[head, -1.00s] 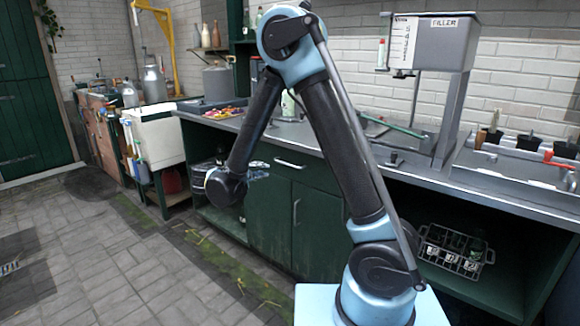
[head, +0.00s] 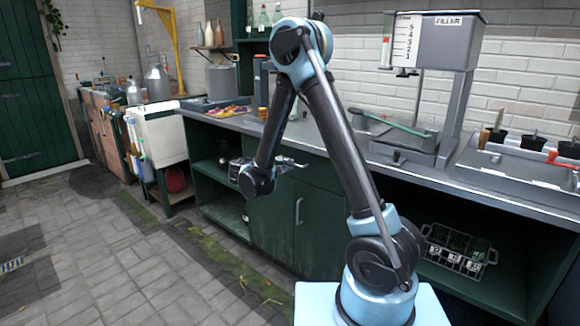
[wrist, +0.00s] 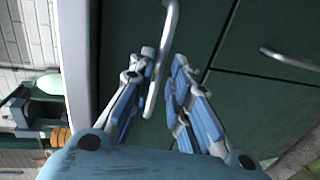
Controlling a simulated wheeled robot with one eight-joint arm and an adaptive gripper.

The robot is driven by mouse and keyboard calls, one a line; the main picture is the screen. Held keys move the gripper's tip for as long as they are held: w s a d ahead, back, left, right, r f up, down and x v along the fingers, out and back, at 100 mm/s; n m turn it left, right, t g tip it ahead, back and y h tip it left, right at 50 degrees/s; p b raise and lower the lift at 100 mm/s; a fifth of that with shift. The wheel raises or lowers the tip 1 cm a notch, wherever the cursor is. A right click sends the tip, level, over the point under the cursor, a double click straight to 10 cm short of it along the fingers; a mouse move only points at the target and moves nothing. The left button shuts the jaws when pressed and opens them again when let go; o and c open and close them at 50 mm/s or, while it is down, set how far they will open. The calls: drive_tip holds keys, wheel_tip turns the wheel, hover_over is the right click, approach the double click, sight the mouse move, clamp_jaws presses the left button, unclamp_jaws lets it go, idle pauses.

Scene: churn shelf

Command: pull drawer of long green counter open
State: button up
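The long green counter (head: 268,218) runs along the wall with a grey top. Its drawer (head: 322,177) is at the upper middle, above a cupboard door with a vertical handle (head: 299,211). My gripper (head: 300,164) is at the drawer front and hides the drawer's handle in the head view. In the wrist view the pale metal bar handle (wrist: 157,82) runs between the two fingers of my gripper (wrist: 165,62). The fingers are apart, with a gap on the right side of the bar; contact with the left finger is unclear. The drawer looks shut.
An open shelf bay (head: 222,190) lies left of the cupboard. A wire crate with jars (head: 458,250) stands in the right bay. A filler machine (head: 430,60) and pots (head: 532,142) stand on top. The paved floor (head: 110,260) at left is clear.

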drive_tip(key=shift+x, duration=1.85)
clamp_jaws()
